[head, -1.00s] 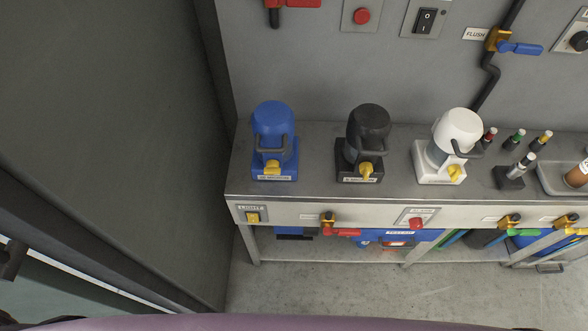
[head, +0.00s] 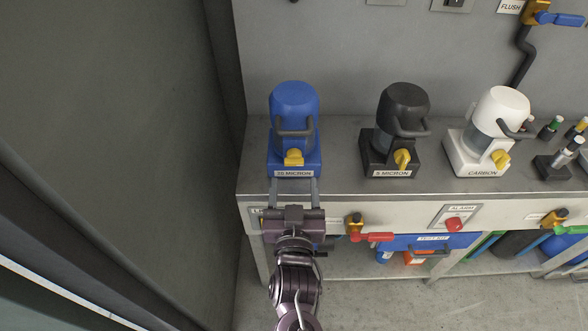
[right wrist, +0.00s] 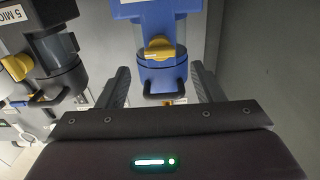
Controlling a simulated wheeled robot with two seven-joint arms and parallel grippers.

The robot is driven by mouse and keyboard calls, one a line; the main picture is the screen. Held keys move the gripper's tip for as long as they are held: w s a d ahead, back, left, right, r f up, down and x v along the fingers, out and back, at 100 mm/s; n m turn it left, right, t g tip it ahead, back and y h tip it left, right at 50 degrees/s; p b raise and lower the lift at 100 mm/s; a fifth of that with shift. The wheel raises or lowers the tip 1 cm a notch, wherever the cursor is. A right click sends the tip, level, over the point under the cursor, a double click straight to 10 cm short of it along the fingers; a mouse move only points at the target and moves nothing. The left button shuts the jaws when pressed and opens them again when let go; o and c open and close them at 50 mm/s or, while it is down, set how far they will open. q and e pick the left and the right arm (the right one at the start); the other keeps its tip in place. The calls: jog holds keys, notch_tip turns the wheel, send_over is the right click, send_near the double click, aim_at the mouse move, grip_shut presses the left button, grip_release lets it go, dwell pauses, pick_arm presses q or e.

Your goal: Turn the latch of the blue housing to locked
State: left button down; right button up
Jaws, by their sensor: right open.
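The blue housing (head: 295,103) stands upright on the bench against the left end, with a dark handle loop on its front. Its yellow latch (head: 293,158) sits low on the front, above a label ending in MICRON; its handle looks roughly level. My right gripper (head: 294,188) is open and empty at the bench's front edge, just in front of the housing, its fingers apart from the latch. In the right wrist view the blue housing (right wrist: 157,75) and yellow latch (right wrist: 158,47) show ahead, between the open fingers (right wrist: 158,88). My left gripper is not in view.
A black housing (head: 403,105) and a white housing (head: 500,108) with yellow latches stand to the right. Below the bench edge are a red-handled valve (head: 370,236) and a red alarm button (head: 454,224). A dark wall panel (head: 120,130) is close on the left.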

aim_at(294, 165)
jog(key=w, duration=0.6)
jog(key=shift+w, duration=0.1)
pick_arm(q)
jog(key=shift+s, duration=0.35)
pick_arm(e)
jog(key=shift+c, duration=0.4)
